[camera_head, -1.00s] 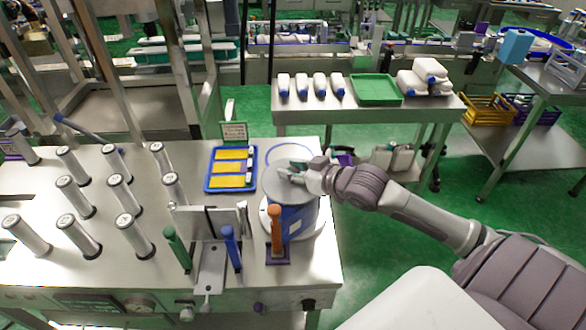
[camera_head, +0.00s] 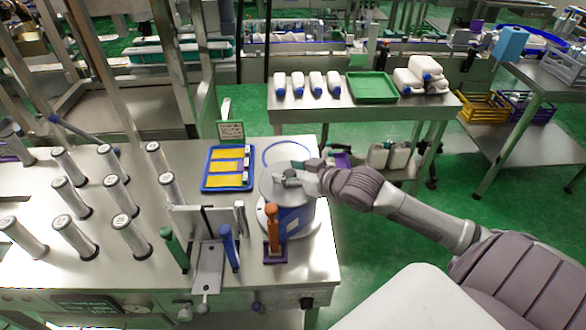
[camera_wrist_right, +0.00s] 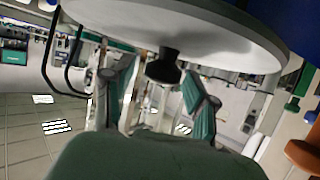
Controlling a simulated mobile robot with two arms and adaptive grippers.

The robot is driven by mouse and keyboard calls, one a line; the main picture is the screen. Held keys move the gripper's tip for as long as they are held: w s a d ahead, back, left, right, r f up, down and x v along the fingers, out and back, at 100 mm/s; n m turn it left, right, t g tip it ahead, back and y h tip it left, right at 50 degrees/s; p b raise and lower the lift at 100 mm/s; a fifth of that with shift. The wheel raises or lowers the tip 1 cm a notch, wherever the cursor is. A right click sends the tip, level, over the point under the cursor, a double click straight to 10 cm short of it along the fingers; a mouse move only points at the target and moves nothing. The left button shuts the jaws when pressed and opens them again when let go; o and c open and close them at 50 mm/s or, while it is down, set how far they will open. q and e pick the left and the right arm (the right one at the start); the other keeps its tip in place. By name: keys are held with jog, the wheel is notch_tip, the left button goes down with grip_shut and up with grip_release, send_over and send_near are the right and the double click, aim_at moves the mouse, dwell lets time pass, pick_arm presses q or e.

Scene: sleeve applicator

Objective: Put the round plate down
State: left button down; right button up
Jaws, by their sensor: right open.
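The round plate (camera_head: 269,189) is a grey disc with a small knob. It lies flat on top of the blue drum (camera_head: 296,221) at the right end of the steel table. My right gripper (camera_head: 289,178) reaches in from the right, at the knob over the plate. In the right wrist view the plate (camera_wrist_right: 190,30) fills the top, and its dark knob (camera_wrist_right: 164,69) lies between the parted green fingers of the right gripper (camera_wrist_right: 159,86). A gap shows on both sides of the knob. My left gripper is not in view.
A blue tray with yellow pads (camera_head: 206,187) stands left of the drum. Orange (camera_head: 272,228), blue (camera_head: 228,247) and green (camera_head: 174,248) handles stand in front. Several metal cylinders (camera_head: 73,198) fill the table's left. A green tray (camera_head: 372,88) is on the table behind.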

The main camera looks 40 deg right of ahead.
jog(key=shift+r, duration=0.25)
jog(key=v, duration=1.2)
jog(key=shift+r, duration=0.3)
